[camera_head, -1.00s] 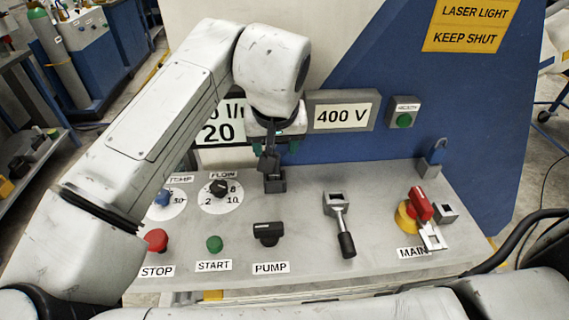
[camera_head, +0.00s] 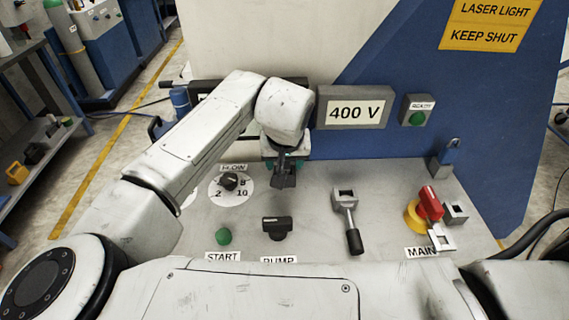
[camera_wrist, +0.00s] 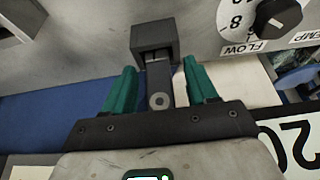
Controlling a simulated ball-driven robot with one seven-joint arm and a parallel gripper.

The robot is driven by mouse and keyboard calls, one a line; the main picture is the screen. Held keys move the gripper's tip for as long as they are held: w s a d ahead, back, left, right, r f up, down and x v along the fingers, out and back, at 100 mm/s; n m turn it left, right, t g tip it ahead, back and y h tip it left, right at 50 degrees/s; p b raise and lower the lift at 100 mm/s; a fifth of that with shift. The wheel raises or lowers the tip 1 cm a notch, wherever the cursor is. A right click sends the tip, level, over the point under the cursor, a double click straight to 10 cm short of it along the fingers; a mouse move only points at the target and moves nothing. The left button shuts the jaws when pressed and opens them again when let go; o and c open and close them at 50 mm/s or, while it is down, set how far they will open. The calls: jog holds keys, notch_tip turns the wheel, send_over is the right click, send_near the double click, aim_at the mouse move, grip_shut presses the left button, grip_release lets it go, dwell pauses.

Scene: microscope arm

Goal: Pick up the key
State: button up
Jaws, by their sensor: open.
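A flat dark grey piece with a round hole, which looks like the key (camera_wrist: 158,84), stands at a dark square block (camera_wrist: 154,38) in the wrist view. My gripper (camera_wrist: 159,68) is open, with one green finger on each side of the key and visible gaps between. In the head view my gripper (camera_head: 284,163) is above the back of the grey panel (camera_head: 320,225), over the dark key and block (camera_head: 285,181). My wrist partly hides them there.
A flow dial (camera_head: 229,182) lies left of the block. A black pump knob (camera_head: 277,227), a lever (camera_head: 349,222) and a red-handled main switch (camera_head: 428,203) stand nearer or to the right. A 400 V sign (camera_head: 355,108) is on the wall behind.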

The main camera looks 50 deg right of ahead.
grip_shut()
dwell(0.6)
jog(key=shift+r, duration=0.1)
